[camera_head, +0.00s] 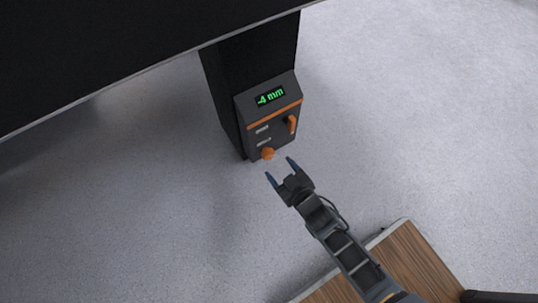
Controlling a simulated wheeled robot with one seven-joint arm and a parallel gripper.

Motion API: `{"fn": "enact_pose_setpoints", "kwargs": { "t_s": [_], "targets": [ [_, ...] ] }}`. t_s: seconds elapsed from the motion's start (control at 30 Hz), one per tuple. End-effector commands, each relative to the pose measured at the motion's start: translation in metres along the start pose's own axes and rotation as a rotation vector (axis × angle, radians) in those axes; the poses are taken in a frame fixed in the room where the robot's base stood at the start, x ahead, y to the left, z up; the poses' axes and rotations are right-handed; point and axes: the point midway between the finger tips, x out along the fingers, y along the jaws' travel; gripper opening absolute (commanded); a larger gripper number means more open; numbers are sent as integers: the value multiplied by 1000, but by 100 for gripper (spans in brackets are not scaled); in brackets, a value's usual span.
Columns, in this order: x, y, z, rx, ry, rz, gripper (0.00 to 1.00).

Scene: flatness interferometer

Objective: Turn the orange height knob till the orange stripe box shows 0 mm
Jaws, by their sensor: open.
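The box with the orange stripe (273,114) is on a black leg at the upper middle of the head view. Its green display (270,96) reads -4 mm. An orange knob (267,153) sits low on the front of the box. A second orange part (291,124), like a handle or lever, is higher on the right; I cannot tell from labels which one is the height knob. My gripper (280,169) is open and empty, its two blue-tipped fingers apart just below the lower knob. Contact is not visible.
A large black table top (130,50) with a pale edge overhangs the upper left. The black leg (222,95) stands behind the box. A wooden surface (405,262) is at the lower right. The grey floor (420,120) to the right is clear.

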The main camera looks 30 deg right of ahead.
Motion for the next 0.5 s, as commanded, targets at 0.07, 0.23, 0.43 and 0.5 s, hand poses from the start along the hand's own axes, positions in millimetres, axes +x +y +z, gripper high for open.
{"fn": "enact_pose_setpoints", "kwargs": {
  "t_s": [0.07, 0.23, 0.43, 0.5],
  "targets": [
    [10, 1, 2, 1, 1, 2, 71],
    [38, 1, 3, 1, 2, 3, 71],
    [62, 0, 3, 1, 1, 2, 71],
    [67, 1, 2, 1, 1, 2, 71]
  ]
}}
